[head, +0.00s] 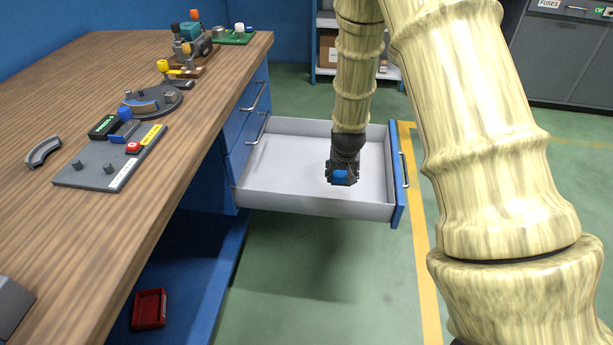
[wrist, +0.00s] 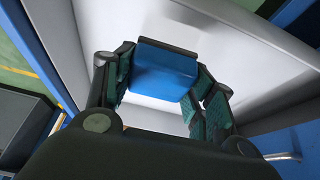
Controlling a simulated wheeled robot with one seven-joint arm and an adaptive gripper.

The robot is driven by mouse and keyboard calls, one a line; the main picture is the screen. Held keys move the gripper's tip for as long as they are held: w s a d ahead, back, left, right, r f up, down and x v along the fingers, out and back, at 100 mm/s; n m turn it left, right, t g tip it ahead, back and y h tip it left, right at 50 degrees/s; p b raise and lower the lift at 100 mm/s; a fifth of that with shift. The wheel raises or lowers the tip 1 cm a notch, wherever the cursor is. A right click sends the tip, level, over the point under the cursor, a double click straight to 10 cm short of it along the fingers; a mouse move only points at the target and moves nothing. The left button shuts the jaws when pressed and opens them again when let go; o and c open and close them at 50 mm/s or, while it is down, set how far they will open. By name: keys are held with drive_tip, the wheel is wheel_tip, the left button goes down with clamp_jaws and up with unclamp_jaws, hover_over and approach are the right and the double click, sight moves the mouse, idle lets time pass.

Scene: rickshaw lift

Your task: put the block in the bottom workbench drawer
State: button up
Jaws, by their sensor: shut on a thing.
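The blue block (wrist: 163,72) is held between the two fingers of my gripper (wrist: 160,88) in the wrist view. It also shows in the head view as a small blue patch (head: 340,174) at the tip of the arm. My gripper (head: 343,178) points down over the open bottom workbench drawer (head: 280,206), which has a pale inside and a blue front. In the wrist view the drawer's pale floor and walls lie behind the block. I cannot tell whether the block touches the drawer floor. The drawer looks otherwise empty.
The wooden workbench (head: 60,215) fills the left, with fixtures and tools on top. A red bin (head: 149,309) sits on the low blue shelf. Upper drawers with handles (head: 257,96) are shut. Green floor lies open around the drawer, with a yellow line (head: 421,250) beyond its front.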

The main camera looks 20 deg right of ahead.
drive_tip(key=d+f, duration=0.1)
drive_tip(key=d+b, duration=0.1)
drive_tip(key=shift+w+d+f+m, duration=0.3)
drive_tip(key=shift+w+d+f, duration=0.05)
drive_tip(key=shift+f+b, duration=1.2)
drive_tip(key=shift+f, duration=3.7)
drive_tip(key=shift+f, duration=0.1)
drive_tip(key=o, duration=1)
drive_tip(key=p+v, duration=0.3)
drive_tip(key=v, duration=0.9)
drive_tip(key=shift+w+a, duration=0.15)
